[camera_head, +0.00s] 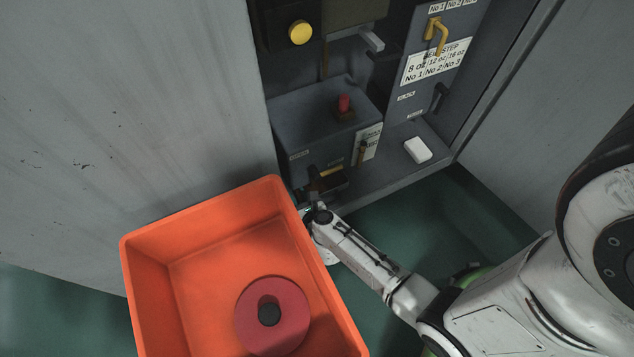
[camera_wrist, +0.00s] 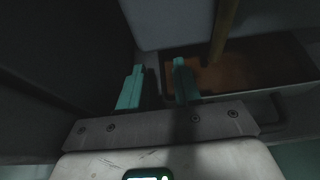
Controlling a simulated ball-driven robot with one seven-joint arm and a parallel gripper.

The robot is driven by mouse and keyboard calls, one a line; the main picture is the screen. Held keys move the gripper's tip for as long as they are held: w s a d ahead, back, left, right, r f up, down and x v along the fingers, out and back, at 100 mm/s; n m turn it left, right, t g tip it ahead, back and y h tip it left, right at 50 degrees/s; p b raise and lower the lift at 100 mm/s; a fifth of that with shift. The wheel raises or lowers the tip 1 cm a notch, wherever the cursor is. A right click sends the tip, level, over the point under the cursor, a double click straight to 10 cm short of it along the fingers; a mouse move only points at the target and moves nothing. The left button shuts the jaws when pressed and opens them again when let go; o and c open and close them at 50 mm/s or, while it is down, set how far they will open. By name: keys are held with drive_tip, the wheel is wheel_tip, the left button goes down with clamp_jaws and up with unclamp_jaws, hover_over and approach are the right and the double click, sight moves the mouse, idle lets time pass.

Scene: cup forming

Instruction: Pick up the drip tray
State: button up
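The drip tray appears to be the shallow dark tray with a brown inside (camera_head: 333,184) low on the front of the grey machine. In the wrist view the brown-bottomed tray (camera_wrist: 262,66) fills the upper right, with a grey rim. My gripper (camera_wrist: 157,82) is open, its two teal fingers apart with nothing visibly held between them. The right finger overlaps the tray's left part, and the left finger lies outside its left edge. I cannot tell whether they touch it. In the head view my gripper is mostly hidden beside the orange crate's edge.
An orange crate (camera_head: 205,235) with a red ring-shaped roll (camera_head: 255,335) inside stands close on the left of my arm. The grey machine (camera_head: 325,125) has a red knob (camera_head: 344,103). A white block (camera_head: 417,150) lies on the ledge to the right. Green floor (camera_head: 415,235) shows below.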

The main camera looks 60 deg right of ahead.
drive_tip(key=shift+x, duration=1.05)
clamp_jaws()
